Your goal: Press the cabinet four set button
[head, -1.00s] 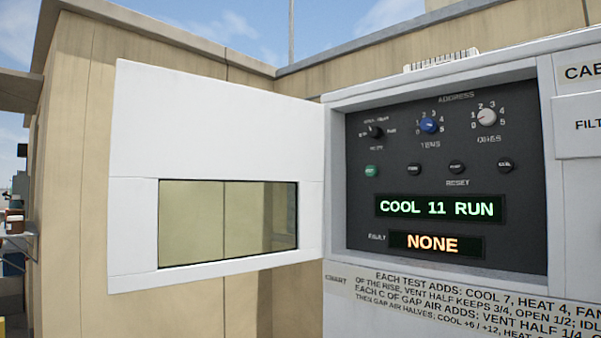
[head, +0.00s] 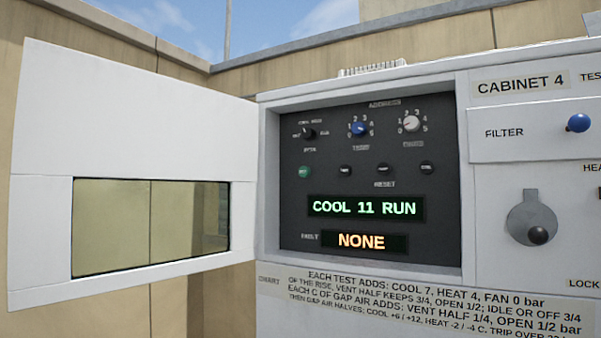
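Cabinet 4 (head: 520,87) fills the right half of the head view, its hinged white door (head: 120,110) with a window swung open to the left. The dark control panel (head: 290,225) is exposed. A green button (head: 305,172) sits at the left of a row with several black buttons (head: 345,170); the small labels are too blurred to read surely. Above are a mode knob (head: 308,133), a blue tens dial (head: 358,129) and a white dial (head: 411,124). The displays read "COOL 11 RUN" (head: 365,207) and "NONE" (head: 362,241). Neither gripper shows.
Right of the panel are a filter drawer (head: 540,133) with a blue knob (head: 579,123) and a round grey latch (head: 531,218) with a dark knob. A printed chart (head: 430,295) lies below the panel. A tan wall (head: 245,80) stands behind. The space before the panel looks clear.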

